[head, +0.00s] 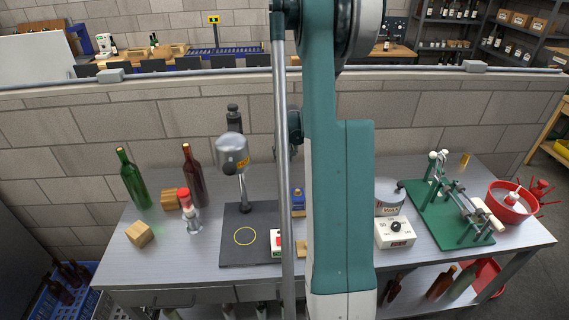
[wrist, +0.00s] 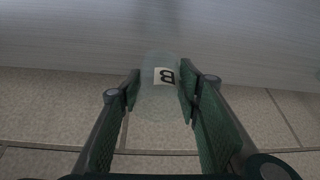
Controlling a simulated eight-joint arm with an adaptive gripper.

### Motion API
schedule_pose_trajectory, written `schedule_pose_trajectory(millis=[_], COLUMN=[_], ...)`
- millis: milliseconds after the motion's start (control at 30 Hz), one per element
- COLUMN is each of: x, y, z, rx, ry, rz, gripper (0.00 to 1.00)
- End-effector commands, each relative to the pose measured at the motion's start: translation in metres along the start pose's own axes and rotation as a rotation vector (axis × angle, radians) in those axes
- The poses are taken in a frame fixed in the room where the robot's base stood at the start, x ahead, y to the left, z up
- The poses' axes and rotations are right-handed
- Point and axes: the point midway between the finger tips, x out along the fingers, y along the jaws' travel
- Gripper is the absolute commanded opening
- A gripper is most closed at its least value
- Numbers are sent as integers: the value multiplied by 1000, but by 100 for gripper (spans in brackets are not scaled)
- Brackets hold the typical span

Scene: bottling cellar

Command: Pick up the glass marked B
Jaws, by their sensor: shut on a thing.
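The glass marked B (wrist: 160,98) shows in the wrist view as a pale, clear vessel with a cream label bearing a black B, turned on its side in the picture. My gripper (wrist: 160,94) has its two green pads on either side of the glass and is shut on it. The grey bench top (wrist: 150,35) lies behind the upper part of the glass. I cannot tell whether the glass touches the bench. In the head view my arm covers the middle of the bench, and neither the gripper nor the glass can be made out.
A green bottle (head: 133,182), a dark red bottle (head: 194,178) and a wooden block (head: 140,234) stand at the left. A black base (head: 262,218) with a yellow ring is left of my arm. A green-based device (head: 462,232) and a red bowl (head: 509,207) are at the right.

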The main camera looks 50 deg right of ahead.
Motion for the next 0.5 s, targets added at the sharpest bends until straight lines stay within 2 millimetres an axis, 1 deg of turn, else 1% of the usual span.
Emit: schedule_pose_trajectory(millis=[33,200,333,500], x=[-8,-27,-37,-42], y=[0,-1,-1,-1], z=[-3,-11,-15,-17], rx=[0,0,0,0], ry=[0,0,0,0], rz=[0,0,0,0], gripper=[22,22,22,22])
